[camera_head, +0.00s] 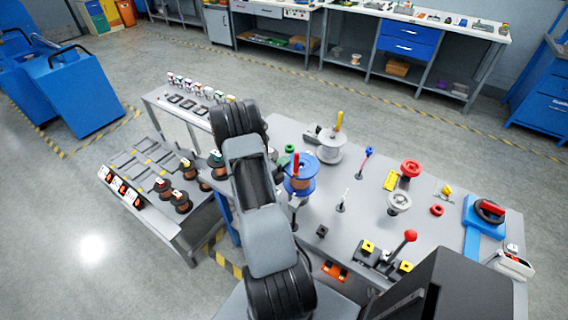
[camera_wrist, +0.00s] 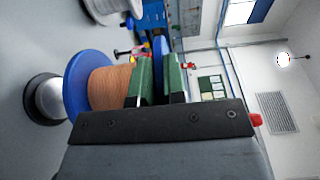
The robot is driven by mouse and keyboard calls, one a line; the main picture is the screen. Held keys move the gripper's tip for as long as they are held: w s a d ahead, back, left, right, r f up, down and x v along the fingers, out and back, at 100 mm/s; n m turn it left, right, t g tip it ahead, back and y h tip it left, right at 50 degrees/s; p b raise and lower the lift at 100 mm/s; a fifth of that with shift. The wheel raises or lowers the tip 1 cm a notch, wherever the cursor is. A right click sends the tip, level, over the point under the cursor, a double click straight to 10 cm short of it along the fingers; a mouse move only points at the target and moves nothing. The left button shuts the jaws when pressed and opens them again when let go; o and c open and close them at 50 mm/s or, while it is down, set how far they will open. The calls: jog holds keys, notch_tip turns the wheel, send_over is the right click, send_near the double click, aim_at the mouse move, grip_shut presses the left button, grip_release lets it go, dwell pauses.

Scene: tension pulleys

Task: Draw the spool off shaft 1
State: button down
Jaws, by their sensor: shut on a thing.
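A spool (camera_head: 303,172) wound with copper-coloured wire between blue flanges stands on the bench just right of my arm. A red-tipped shaft (camera_head: 296,160) shows at it. In the wrist view, the copper winding (camera_wrist: 110,88) and one blue flange (camera_wrist: 86,86) lie left of the jaws, with a grey and black base (camera_wrist: 47,97) beyond. My gripper (camera_wrist: 158,80) has its green jaws closed on both sides of the spool's other blue flange. In the head view my arm hides most of the gripper. I cannot tell whether the spool touches its base.
A silver spool on a yellow-tipped shaft (camera_head: 328,147) stands behind. A blue-tipped shaft (camera_head: 366,158) and a white-tipped shaft (camera_head: 342,201) stand to the right. A red-knobbed lever (camera_head: 410,237) is near the front. Several copper spools (camera_head: 178,198) sit on the left rack.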

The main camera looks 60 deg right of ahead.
jog(key=shift+r, duration=0.3)
jog(key=shift+r+p, duration=1.55)
jog(key=shift+r, duration=0.05)
jog(key=shift+r, duration=0.1)
jog(key=shift+r+p, duration=1.6)
jog(key=shift+r, duration=0.05)
jog(key=shift+r, duration=1.7)
jog(key=shift+r, duration=0.2)
jog(key=shift+r, duration=0.35)
